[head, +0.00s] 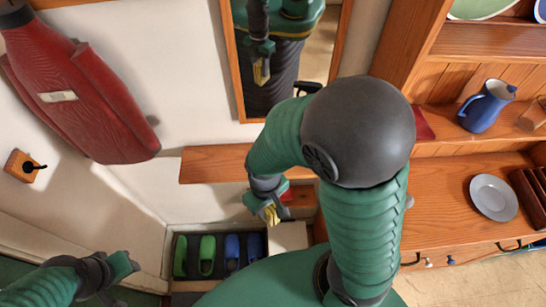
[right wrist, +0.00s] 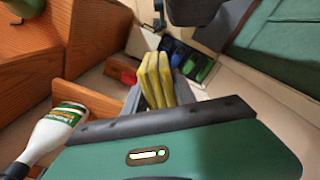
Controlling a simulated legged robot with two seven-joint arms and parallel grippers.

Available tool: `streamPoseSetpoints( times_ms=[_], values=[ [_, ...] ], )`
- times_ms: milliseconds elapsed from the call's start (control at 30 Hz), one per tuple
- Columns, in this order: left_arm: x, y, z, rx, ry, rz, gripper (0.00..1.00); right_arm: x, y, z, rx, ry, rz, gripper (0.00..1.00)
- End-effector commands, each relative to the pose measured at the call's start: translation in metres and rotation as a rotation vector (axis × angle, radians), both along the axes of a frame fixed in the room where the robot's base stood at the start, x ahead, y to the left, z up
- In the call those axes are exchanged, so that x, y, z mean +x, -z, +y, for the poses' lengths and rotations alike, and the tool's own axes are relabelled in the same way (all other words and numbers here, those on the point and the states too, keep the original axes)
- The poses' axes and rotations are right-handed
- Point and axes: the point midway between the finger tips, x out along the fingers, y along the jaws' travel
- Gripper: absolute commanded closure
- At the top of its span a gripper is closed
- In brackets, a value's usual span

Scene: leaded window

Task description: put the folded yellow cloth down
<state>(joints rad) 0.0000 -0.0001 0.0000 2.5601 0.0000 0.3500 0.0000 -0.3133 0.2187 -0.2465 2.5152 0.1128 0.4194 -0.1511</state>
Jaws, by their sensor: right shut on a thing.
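The folded yellow cloth (head: 271,214) is in my right gripper (head: 268,208), above the wooden shelf and shoe tray area in the head view. In the right wrist view the cloth (right wrist: 158,78) shows as upright yellow folds between the grey fingers (right wrist: 150,100), which are shut on it. It appears held in the air, touching no surface that I can make out.
A wooden shelf (head: 215,165) runs along the wall below a mirror (head: 297,60). A tray with green slippers (head: 207,254) and blue slippers (head: 233,250) lies below. A dresser holds a blue jug (head: 485,107) and grey plate (head: 493,197). A white bottle (right wrist: 55,130) shows in the wrist view.

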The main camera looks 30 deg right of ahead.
Motion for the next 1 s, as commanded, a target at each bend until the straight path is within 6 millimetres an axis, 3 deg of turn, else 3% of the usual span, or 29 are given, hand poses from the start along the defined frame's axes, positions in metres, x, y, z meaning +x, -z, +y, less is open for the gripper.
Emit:
streamPoseSetpoints(
  times_ms=[400,1000],
  values=[
    [0.0,-0.002,0.0,0.0,0.0,0.0,0.64,0.004,-0.002,-0.003,0.0,0.011,0.004,1.0],
    [0.0,-0.032,0.0,0.0,0.0,0.0,0.64,0.111,0.008,-0.072,-0.001,0.008,0.003,1.0]
  ],
)
